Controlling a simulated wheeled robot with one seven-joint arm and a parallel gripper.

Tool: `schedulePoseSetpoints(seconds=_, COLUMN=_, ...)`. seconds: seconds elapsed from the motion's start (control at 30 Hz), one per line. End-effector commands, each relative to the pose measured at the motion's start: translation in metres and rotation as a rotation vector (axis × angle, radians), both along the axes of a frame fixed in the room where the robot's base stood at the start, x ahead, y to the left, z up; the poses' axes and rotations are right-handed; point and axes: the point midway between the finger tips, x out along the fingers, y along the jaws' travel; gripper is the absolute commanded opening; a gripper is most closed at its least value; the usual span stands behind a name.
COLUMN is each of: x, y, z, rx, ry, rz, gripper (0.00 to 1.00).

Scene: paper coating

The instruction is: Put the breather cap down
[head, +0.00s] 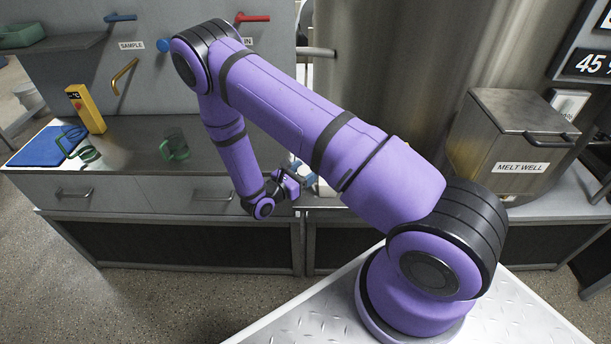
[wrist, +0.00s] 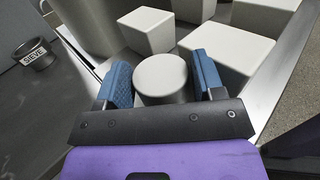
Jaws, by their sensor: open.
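My gripper (wrist: 162,72) is open, with its blue fingers on either side of a pale round-topped piece (wrist: 162,75). This piece may be the breather cap; no label on it shows. I cannot tell whether either finger touches it. In the head view my gripper (head: 299,172) is low over the right end of the left counter, partly hidden by my own arm. The piece between the fingers cannot be made out there.
Several pale blocks (wrist: 147,29) stand close around the fingers in the wrist view. A dark ring marked SIEVE (wrist: 35,55) is at the left. In the head view, a green mug (head: 174,146) and blue mat (head: 45,147) lie left; the MELT WELL (head: 515,135) is right.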

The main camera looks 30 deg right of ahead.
Motion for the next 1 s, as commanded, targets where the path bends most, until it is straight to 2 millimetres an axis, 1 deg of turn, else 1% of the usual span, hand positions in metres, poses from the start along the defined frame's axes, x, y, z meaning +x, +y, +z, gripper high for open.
schedulePoseSetpoints(seconds=0.13, x=0.0, y=0.0, z=0.0, rx=0.0, ry=0.0, rz=0.001, gripper=0.62)
schedulePoseSetpoints(seconds=0.17, x=0.0, y=0.0, z=0.0, rx=0.0, ry=0.0, rz=0.001, gripper=0.6)
schedulePoseSetpoints(seconds=0.2, x=0.0, y=0.0, z=0.0, rx=0.0, ry=0.0, rz=0.001, gripper=0.5)
schedulePoseSetpoints(seconds=0.3, x=0.0, y=0.0, z=0.0, rx=0.0, ry=0.0, rz=0.001, gripper=0.31)
schedulePoseSetpoints(seconds=0.33, x=0.0, y=0.0, z=0.0, rx=0.0, ry=0.0, rz=0.001, gripper=0.31)
schedulePoseSetpoints(seconds=0.37, x=0.0, y=0.0, z=0.0, rx=0.0, ry=0.0, rz=0.001, gripper=0.27)
schedulePoseSetpoints(seconds=0.67, x=0.0, y=0.001, z=0.003, rx=0.0, ry=-0.001, rz=0.001, gripper=0.27)
schedulePoseSetpoints(seconds=0.87, x=0.001, y=0.001, z=0.019, rx=-0.001, ry=-0.001, rz=0.002, gripper=0.27)
schedulePoseSetpoints(seconds=1.0, x=0.001, y=0.001, z=0.037, rx=0.0, ry=-0.003, rz=0.001, gripper=0.27)
